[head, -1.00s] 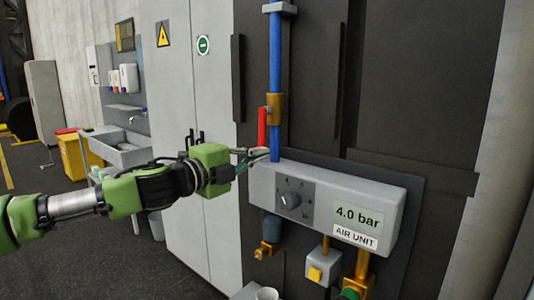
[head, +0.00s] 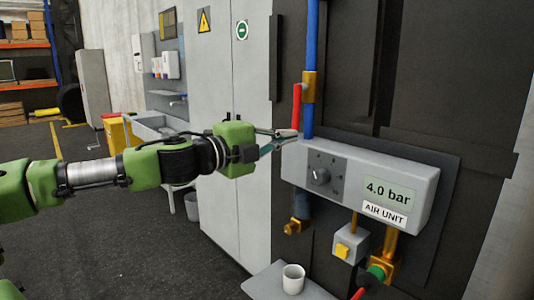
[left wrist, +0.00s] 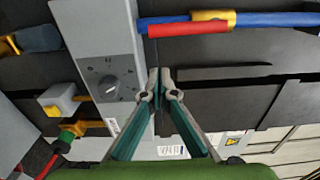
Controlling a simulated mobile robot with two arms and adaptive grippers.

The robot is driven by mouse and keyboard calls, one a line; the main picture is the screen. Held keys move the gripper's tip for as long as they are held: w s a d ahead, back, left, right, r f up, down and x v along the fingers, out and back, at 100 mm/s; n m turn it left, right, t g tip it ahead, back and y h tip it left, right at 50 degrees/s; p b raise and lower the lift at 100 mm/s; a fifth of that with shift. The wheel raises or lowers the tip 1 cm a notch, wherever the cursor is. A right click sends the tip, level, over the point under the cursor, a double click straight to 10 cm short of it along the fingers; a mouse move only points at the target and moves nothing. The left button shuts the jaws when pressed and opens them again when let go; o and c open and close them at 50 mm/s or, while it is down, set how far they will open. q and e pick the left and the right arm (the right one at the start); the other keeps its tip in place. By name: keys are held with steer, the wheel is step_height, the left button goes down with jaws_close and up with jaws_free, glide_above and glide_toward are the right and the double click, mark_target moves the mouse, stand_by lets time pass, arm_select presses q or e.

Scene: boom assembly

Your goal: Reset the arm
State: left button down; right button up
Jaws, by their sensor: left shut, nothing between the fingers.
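My left arm reaches in from the left in the head view, and its gripper (head: 284,138) is in front of the left end of the air unit (head: 375,177). Its fingers are shut with nothing between them. In the left wrist view the closed fingertips (left wrist: 160,82) lie over the dark wall beside the grey unit (left wrist: 100,45). The red valve lever (head: 297,107) hangs down along the blue pipe (head: 310,40), below the brass valve body (head: 309,87). The fingertips look close to the lever's lower end; contact cannot be told. My right gripper is not in view.
The air unit has a dial (head: 320,176) and a display reading 4.0 bar (head: 390,191). Below it are a yellow button box (head: 349,245) and a shelf (head: 275,283) with a white cup (head: 293,278). A grey cabinet (head: 225,90) stands behind my gripper. Open floor lies to the left.

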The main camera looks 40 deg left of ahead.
arm_select(q)
steer(key=s+b, duration=0.2)
steer(key=s, duration=0.4)
steer(key=shift+r, duration=0.2)
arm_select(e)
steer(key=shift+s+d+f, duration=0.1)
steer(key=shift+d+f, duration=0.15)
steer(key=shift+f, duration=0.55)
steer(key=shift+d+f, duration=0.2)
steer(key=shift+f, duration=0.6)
